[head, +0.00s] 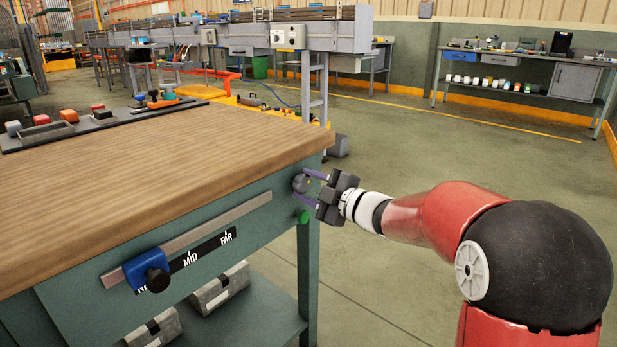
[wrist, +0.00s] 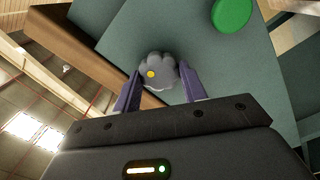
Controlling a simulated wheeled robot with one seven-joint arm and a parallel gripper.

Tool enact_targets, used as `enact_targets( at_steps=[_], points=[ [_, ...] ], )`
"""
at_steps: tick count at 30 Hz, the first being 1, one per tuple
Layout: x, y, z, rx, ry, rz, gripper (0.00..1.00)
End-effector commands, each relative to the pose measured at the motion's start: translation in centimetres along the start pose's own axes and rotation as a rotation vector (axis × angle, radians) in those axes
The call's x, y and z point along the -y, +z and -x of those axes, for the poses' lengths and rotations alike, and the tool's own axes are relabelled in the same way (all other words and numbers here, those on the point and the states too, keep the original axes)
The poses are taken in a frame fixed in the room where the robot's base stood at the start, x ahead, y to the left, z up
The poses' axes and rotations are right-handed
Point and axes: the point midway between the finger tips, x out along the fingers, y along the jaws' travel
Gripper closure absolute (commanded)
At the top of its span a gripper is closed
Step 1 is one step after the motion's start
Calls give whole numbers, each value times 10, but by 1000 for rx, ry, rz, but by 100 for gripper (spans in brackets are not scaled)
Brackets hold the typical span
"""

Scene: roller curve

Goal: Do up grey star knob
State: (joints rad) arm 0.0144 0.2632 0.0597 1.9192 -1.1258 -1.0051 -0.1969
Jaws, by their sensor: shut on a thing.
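The grey star knob (head: 299,183) sits on the right end of the green bench front, just under the wooden top. In the wrist view the knob (wrist: 163,74) shows its lobed rim and a yellow dot left of its middle. My gripper (head: 312,184) reaches it from the right, and its two purple fingers are closed on the knob's sides. The fingertips (wrist: 158,76) lie on either side of it in the wrist view. The knob's shaft is hidden behind its head.
A green round button (head: 303,216) is just below the knob. A blue slider clamp (head: 148,268) sits on a rail by a MID and FAR scale (head: 203,250). The wooden bench top (head: 150,160) overhangs above. Open floor lies to the right.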

Motion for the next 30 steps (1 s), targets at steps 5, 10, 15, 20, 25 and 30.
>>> enact_targets(
  at_steps=[5, 10, 15, 20, 25, 30],
  points=[
    [0, 3, 3, 11, -4, -153, 81],
    [1, 4, 3, 12, -4, -266, 81],
    [2, 4, 3, 12, -4, -347, 81],
    [3, 5, 3, 12, -4, -390, 81],
    [4, 5, 3, 12, -4, -409, 81],
    [4, 5, 2, 13, -4, -413, 81]
  ],
)
